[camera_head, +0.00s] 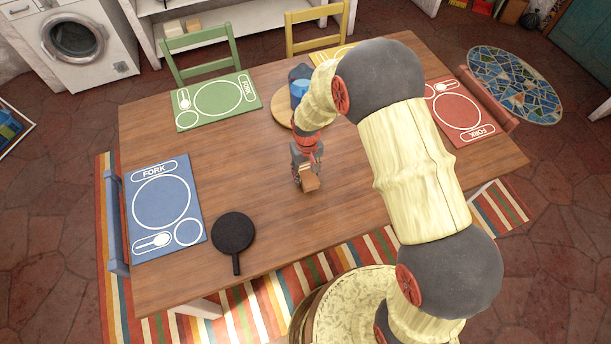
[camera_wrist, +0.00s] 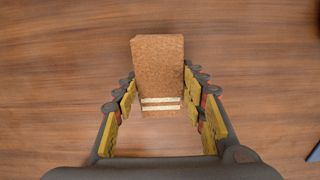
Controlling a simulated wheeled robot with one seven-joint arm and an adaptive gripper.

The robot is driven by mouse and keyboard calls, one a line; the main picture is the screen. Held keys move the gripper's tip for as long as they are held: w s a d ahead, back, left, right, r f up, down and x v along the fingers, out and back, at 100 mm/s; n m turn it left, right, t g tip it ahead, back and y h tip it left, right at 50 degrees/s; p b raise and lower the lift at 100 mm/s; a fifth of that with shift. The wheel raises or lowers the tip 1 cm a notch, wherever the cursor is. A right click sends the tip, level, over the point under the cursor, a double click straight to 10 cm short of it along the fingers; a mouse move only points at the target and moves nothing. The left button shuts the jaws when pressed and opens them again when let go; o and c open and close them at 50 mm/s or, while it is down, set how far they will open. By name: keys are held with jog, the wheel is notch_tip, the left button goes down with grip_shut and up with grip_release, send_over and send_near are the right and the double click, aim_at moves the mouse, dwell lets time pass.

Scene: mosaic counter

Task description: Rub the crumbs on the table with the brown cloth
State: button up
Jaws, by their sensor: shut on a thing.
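The brown cloth (camera_wrist: 158,68) is a block-like brown piece with two pale stripes near its lower end. In the wrist view it sits between the yellow-padded fingers of my gripper (camera_wrist: 160,112), which is shut on it. In the head view my gripper (camera_head: 306,178) points down over the middle of the wooden table (camera_head: 255,185), with the brown cloth (camera_head: 309,184) at its tip. I cannot tell whether the cloth touches the table. I see no crumbs clearly in either view; my arm hides part of the table.
A black pan (camera_head: 233,231) lies at the table's front left. Blue (camera_head: 165,205), green (camera_head: 217,101) and red (camera_head: 461,112) placemats lie near the edges. A round wooden board (camera_head: 280,109) with a blue cup (camera_head: 299,89) stands behind my gripper. The table's left middle is clear.

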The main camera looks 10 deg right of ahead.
jog(key=shift+s+a+r, duration=0.1)
jog(key=shift+r, duration=0.6)
jog(key=shift+r+p, duration=1.7)
jog(key=shift+r, duration=0.7)
